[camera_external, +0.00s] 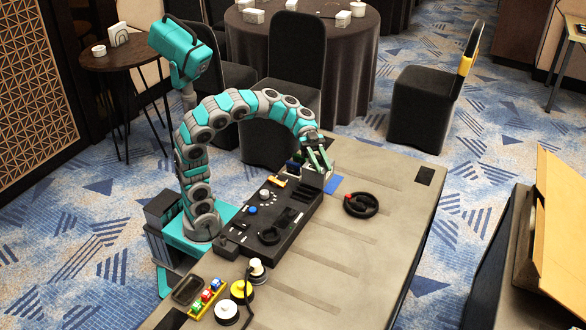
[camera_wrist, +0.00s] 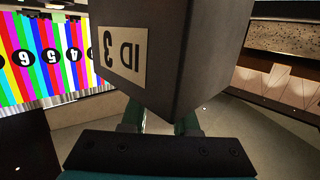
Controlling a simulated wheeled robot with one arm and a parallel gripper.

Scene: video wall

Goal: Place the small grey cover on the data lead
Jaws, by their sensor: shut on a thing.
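In the wrist view a dark grey boxy piece (camera_wrist: 185,55) fills the upper middle, with a cream label reading "ID 3" upside down. My gripper (camera_wrist: 159,122) has its two fingers at the piece's lower end and is shut on it; the piece hides most of the fingertips. I cannot tell for sure that this piece is the grey cover. In the external view my gripper (camera_external: 322,160) points down over the far end of the black console (camera_external: 270,220). A coiled black lead (camera_external: 360,205) with a red part lies on the table to its right; whether it is the data lead is unclear.
A blue mat (camera_external: 334,184) lies beside the console's far end. A tray of coloured pieces (camera_external: 207,298) and round yellow and white items (camera_external: 241,291) are at the near end. The grey table (camera_external: 345,275) is clear at front right. Numbered colour bars (camera_wrist: 50,55) show at wrist-view left.

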